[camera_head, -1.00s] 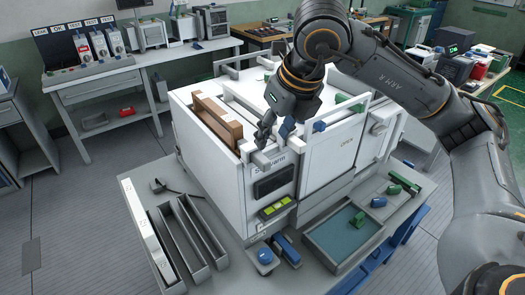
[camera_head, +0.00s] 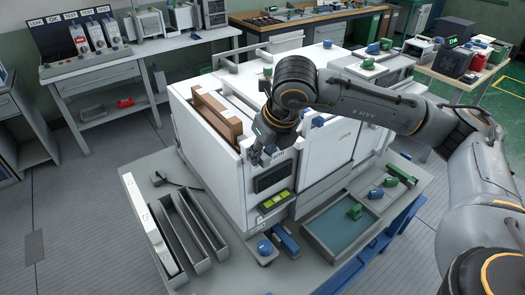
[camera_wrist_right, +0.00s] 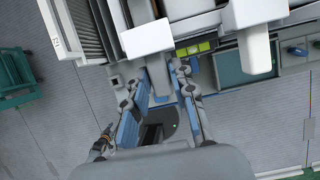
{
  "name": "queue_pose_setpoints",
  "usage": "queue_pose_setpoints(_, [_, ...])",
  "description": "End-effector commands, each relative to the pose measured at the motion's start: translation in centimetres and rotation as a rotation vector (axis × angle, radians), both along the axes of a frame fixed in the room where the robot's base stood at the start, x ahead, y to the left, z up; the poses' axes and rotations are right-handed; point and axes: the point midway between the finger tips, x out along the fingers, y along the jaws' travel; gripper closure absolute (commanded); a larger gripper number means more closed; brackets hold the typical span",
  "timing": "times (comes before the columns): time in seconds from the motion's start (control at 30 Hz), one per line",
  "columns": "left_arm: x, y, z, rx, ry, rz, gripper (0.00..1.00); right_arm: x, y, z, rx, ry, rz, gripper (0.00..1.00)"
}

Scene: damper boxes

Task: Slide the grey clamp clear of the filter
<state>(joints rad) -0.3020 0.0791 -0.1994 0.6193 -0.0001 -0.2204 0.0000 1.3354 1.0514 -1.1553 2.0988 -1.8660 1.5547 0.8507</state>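The brown filter (camera_head: 217,118) stands in a slot at the left side of the white box, its top edge showing. My right gripper (camera_head: 262,156) is low at the box's front top edge, beside the filter's near end. In the wrist view its fingers (camera_wrist_right: 161,72) are apart, with a grey bar (camera_wrist_right: 159,84) between them, apparently part of the grey clamp. I cannot tell whether both fingers press on it. In the head view the gripper mostly hides the clamp. My left gripper is not in view.
The white box (camera_head: 325,150) stands on a grey table (camera_head: 160,178). Raised grey rails and blocks stand on the box top.

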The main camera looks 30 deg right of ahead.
Motion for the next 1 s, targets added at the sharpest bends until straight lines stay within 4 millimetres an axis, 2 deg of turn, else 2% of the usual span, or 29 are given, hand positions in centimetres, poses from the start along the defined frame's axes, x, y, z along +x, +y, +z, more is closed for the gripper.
queue_pose_setpoints(0.03, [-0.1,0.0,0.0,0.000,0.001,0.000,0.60,0.0,0.0,0.0,0.000,0.000,0.000,0.91])
queue_pose_setpoints(0.1, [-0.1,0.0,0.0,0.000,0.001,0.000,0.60,0.0,0.0,0.0,0.000,0.000,0.000,1.00])
queue_pose_setpoints(0.37, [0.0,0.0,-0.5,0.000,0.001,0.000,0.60,-0.3,-0.1,-0.1,0.001,-0.001,-0.001,1.00])
queue_pose_setpoints(0.6, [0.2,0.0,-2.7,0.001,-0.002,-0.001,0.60,-3.5,-0.5,-0.2,0.001,-0.004,0.000,1.00])
queue_pose_setpoints(0.93, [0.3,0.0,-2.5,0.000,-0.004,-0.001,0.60,-4.0,-0.5,0.0,-0.001,0.002,0.001,1.00])
queue_pose_setpoints(0.97, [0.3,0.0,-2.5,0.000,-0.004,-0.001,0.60,-4.0,-0.5,0.0,-0.001,0.002,0.001,0.74])
queue_pose_setpoints(1.0, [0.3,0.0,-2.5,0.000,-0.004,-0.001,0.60,-4.0,-0.5,0.0,-0.001,0.003,0.001,0.66])
